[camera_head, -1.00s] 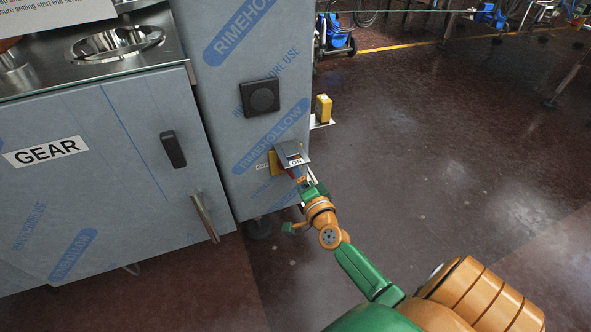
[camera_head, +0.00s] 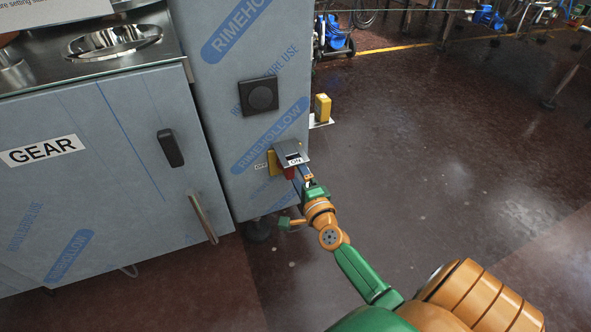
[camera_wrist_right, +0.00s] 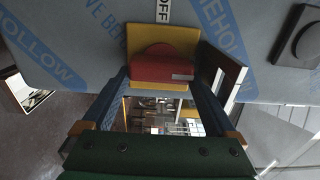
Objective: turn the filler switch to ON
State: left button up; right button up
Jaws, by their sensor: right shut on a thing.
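The filler switch is a red knob (camera_wrist_right: 162,67) on a yellow plate (camera_wrist_right: 150,40) in the right wrist view. An OFF label (camera_wrist_right: 163,11) is above the plate there. A pale mark shows near the knob's right end. In the head view the yellow plate (camera_head: 273,163) is low on the cabinet side, with an ON label (camera_head: 295,160) on a grey hood-like piece (camera_head: 287,148) beside it. My right gripper (camera_head: 297,176) is at the switch, its fingers on either side of the red knob and shut on it. My left gripper is not in view.
The grey film-wrapped cabinet (camera_head: 220,130) stands at left, with a square black dial (camera_head: 259,95) above the switch. A GEAR-labelled door (camera_head: 80,190) has a black handle (camera_head: 170,148). A yellow block (camera_head: 322,108) juts out behind the cabinet.

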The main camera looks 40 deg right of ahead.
jog(key=shift+f, duration=0.1)
jog(key=o, duration=1)
jog(key=shift+s, duration=0.1)
jog(key=v, duration=0.7)
